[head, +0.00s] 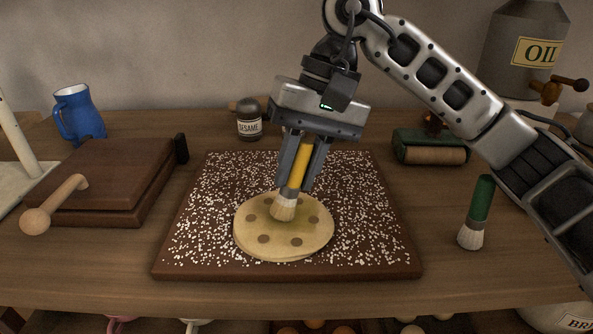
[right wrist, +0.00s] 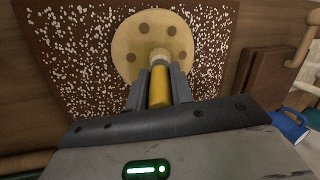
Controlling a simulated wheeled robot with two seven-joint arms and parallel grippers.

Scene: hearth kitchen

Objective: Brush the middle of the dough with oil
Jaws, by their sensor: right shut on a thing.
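A round flat dough (head: 255,228) with several brown spots lies on a dark brown board (head: 290,269) strewn with white specks. My right gripper (head: 298,178) is shut on a yellow-handled brush (head: 304,155) with pale bristles. The brush points down over the dough, its bristles at the dough's middle and seemingly touching it. A greenish-yellow sheen shows around the bristles. In the right wrist view the yellow brush (right wrist: 159,88) lies between the fingers, its tip over the dough (right wrist: 125,45). My left gripper is not in view.
A green-handled brush (head: 480,205) stands right of the board. An oil can (head: 520,55) with a tap is at the back right. A sesame jar (head: 249,122) stands behind the board, a green-brown roll (head: 430,148) back right. A wooden press (head: 110,175) and blue jug (head: 79,112) are left.

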